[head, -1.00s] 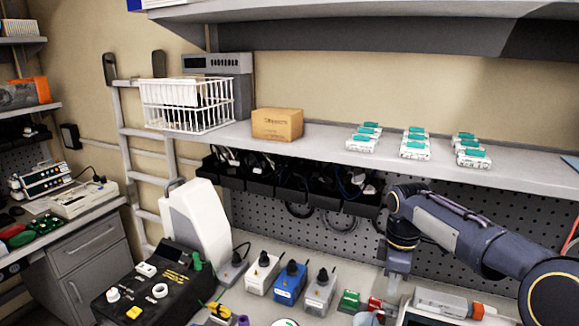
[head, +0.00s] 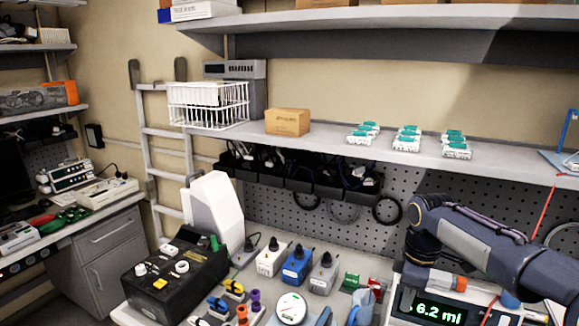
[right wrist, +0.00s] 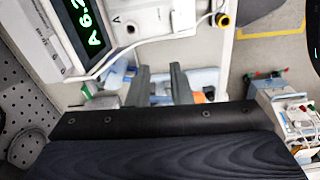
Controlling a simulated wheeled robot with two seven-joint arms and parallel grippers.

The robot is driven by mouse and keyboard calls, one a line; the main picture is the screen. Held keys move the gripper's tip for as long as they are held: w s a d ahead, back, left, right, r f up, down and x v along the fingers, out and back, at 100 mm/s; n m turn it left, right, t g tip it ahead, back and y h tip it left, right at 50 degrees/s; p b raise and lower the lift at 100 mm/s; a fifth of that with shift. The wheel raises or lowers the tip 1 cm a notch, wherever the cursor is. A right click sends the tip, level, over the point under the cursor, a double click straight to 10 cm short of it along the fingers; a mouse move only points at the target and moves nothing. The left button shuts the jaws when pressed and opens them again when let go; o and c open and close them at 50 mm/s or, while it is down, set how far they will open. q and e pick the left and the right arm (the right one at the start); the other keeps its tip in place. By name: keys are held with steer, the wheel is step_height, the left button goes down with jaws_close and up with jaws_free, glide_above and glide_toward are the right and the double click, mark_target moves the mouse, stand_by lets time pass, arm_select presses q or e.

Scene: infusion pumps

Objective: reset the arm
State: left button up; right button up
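My right arm comes in from the right in the head view, and its dark blue links (head: 480,235) bend down over the bench. Its gripper is hidden there behind the arm and the pump. In the right wrist view, the right gripper (right wrist: 160,85) shows two grey fingers standing apart, with nothing held between them. An infusion pump (head: 400,305) with a green "6.2 ml" display stands below this arm. Its display also shows in the right wrist view (right wrist: 88,25). My left gripper is not in view.
The bench holds a black control box (head: 175,280), a white device (head: 213,212), several pump modules (head: 297,262) and a round gauge (head: 291,308). A shelf above carries a wire basket (head: 207,105), a cardboard box (head: 287,121) and green-topped vials (head: 406,138).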

steer(key=s+r+m+t+y+b, duration=0.1)
steer(key=s+m+t+y, duration=0.35)
steer(key=s, duration=1.05)
steer(key=s+a+f+m, duration=0.2)
steer(key=s+f+m, duration=0.1)
steer(key=s, duration=0.3)
steer(key=s+a+f+m+b, duration=0.1)
steer(key=s+a+f+m, duration=0.1)
steer(key=s+f+m, duration=0.2)
steer(key=s+m+h, duration=0.1)
steer(key=s+m, duration=0.1)
steer(key=s, duration=0.1)
steer(key=shift+a+t+b, duration=0.3)
steer(key=shift+t, duration=0.05)
